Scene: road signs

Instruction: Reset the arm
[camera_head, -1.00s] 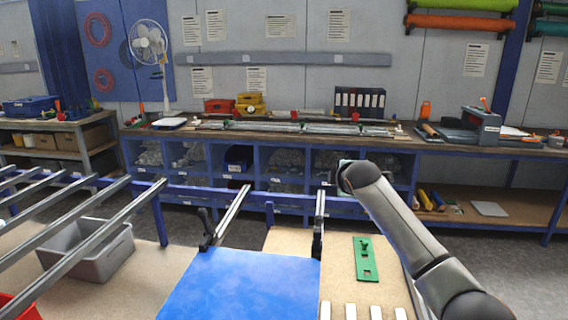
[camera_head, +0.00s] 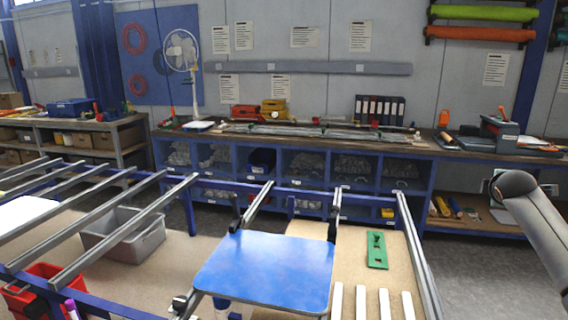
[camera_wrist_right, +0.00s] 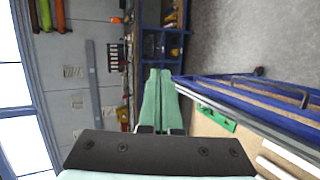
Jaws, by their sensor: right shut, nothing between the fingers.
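My right arm (camera_head: 535,225) comes in at the right edge of the head view, raised over the floor to the right of the table. My right gripper (camera_wrist_right: 160,72) points out ahead in the wrist view, its two green fingers together with nothing between them. It is apart from the table. My left gripper is in neither view. A blue square sign panel (camera_head: 265,272) lies on the table rails. A green plate with dark pieces (camera_head: 377,250) lies on the board to its right, with several white strips (camera_head: 383,303) in front of it.
A grey bin (camera_head: 125,240) and a red bin (camera_head: 38,292) stand at the left among metal rails (camera_head: 110,235). A workbench (camera_head: 300,140) with shelves runs along the back wall. The grey floor (camera_head: 470,275) at the right is clear.

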